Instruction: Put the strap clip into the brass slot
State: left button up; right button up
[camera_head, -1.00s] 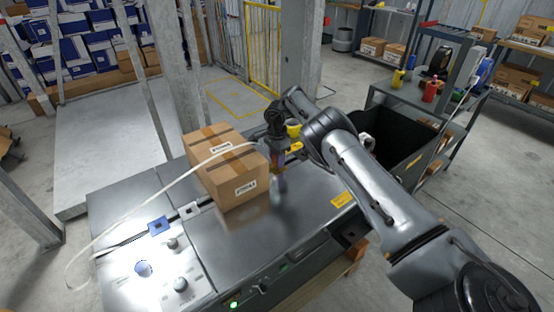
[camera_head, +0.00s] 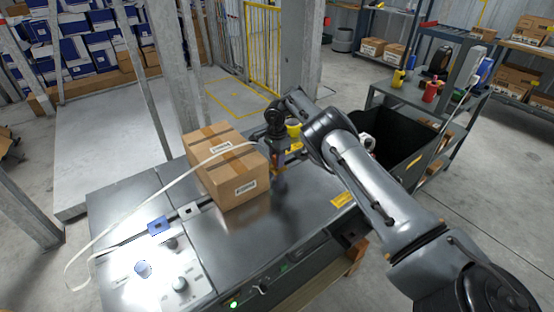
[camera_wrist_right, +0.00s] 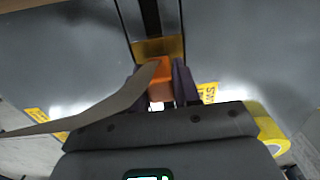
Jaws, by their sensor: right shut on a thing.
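My right gripper (camera_head: 279,182) is over the metal bench top, just right of the cardboard box. In the right wrist view my right gripper (camera_wrist_right: 160,88) has its purple fingers shut on the orange strap clip (camera_wrist_right: 150,74). A pale strap (camera_wrist_right: 112,106) runs from the clip to the left. In the head view the strap (camera_head: 170,185) passes over the box and loops down at the left. The brass slot (camera_wrist_right: 158,46) lies just beyond the clip in the wrist view, at the end of a dark groove. I cannot tell whether they touch. My left gripper is not in view.
The taped cardboard box (camera_head: 235,180) stands on the bench (camera_head: 225,250) close to my right gripper. Knobs and a blue block (camera_head: 158,225) are at the bench's left. A dark bin (camera_head: 398,150) is at the right. The bench front is mostly clear.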

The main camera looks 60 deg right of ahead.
jog(key=shift+f+b, duration=0.35)
jog(key=shift+f, duration=0.05)
dwell(0.8)
jog(key=o, duration=1)
jog(key=shift+o, duration=0.2)
notch_tip(320, 180, up, 9)
jog(key=p, duration=0.4)
jog(key=shift+r, duration=0.9)
